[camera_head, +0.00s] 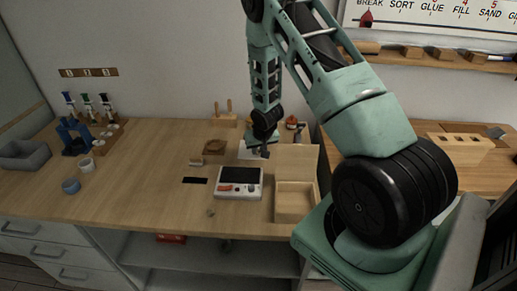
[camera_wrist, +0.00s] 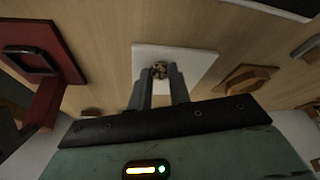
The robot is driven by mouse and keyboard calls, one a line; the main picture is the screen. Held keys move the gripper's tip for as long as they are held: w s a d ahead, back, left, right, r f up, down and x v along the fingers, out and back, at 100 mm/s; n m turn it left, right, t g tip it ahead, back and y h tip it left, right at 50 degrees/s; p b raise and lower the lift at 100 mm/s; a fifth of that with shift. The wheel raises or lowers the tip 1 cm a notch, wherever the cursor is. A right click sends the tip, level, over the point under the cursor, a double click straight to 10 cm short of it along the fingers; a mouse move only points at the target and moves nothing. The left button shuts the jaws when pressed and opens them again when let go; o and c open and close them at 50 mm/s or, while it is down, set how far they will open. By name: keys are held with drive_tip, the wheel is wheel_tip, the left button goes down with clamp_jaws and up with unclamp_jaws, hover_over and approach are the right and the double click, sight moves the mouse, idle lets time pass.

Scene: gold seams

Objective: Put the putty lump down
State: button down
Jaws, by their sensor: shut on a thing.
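My gripper (camera_wrist: 160,76) is shut on the putty lump (camera_wrist: 160,70), a small mottled brown and dark piece between the fingertips in the wrist view. Behind the lump lies a white square board (camera_wrist: 200,62) on the wooden bench; I cannot tell whether the lump touches it. In the head view my gripper (camera_head: 259,149) is low over the same white board (camera_head: 245,152), towards the back of the bench. The lump cannot be made out there.
A white device with a dark screen (camera_head: 240,182) and an open wooden box (camera_head: 295,205) stand nearer the front. A wooden piece (camera_head: 213,147), small block (camera_head: 195,161) and black strip (camera_head: 195,180) lie left. Bare bench lies between.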

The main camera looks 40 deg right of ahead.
drive_tip(key=c, duration=1.3)
unclamp_jaws()
drive_tip(key=shift+f, duration=0.1)
drive_tip(key=shift+r, duration=0.25)
drive_tip(key=v, duration=1.2)
drive_tip(key=s+a+r+n+g+y, duration=0.1)
drive_tip(key=s+a+r+n, duration=0.2)
drive_tip(key=a, duration=0.8)
drive_tip(key=a+r+n+y, duration=0.15)
drive_tip(key=a+r, duration=0.25)
drive_tip(key=a, duration=0.6)
drive_tip(key=s+a+r+n+g, duration=0.1)
drive_tip(key=s+a+r+n, duration=0.2)
drive_tip(key=s+a, duration=0.5)
drive_tip(key=s+a+r+n+g, duration=0.2)
drive_tip(key=s+a+n, duration=0.3)
drive_tip(key=s, duration=0.8)
drive_tip(key=a+r+b, duration=0.1)
drive_tip(key=a, duration=0.2)
drive_tip(key=shift+s+r, duration=0.15)
drive_tip(key=shift+r, duration=0.15)
